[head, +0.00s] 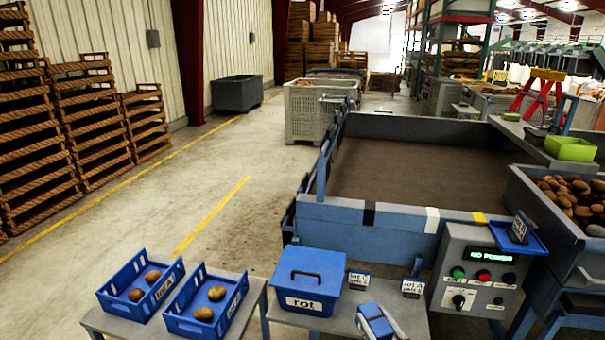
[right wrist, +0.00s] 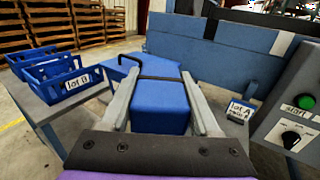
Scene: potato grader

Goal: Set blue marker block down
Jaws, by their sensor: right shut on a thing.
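The blue marker block (head: 371,311) is at the bottom of the head view, just right of the rot box. My right gripper (head: 377,325) is shut on it, with the wrist below the frame edge. In the right wrist view the blue block (right wrist: 160,112) fills the space between the two grey fingers. The bench top (head: 410,318) lies under and beside it; whether the block touches it, I cannot tell. My left gripper is not in view.
The lidded blue rot box (head: 310,270) stands close left of the block. Small lot cards (head: 413,288) and (head: 358,280) stand behind it. Two blue crates with potatoes (head: 208,310) sit further left. The control panel (head: 478,273) is at right, the grader's blue front wall (head: 370,238) behind.

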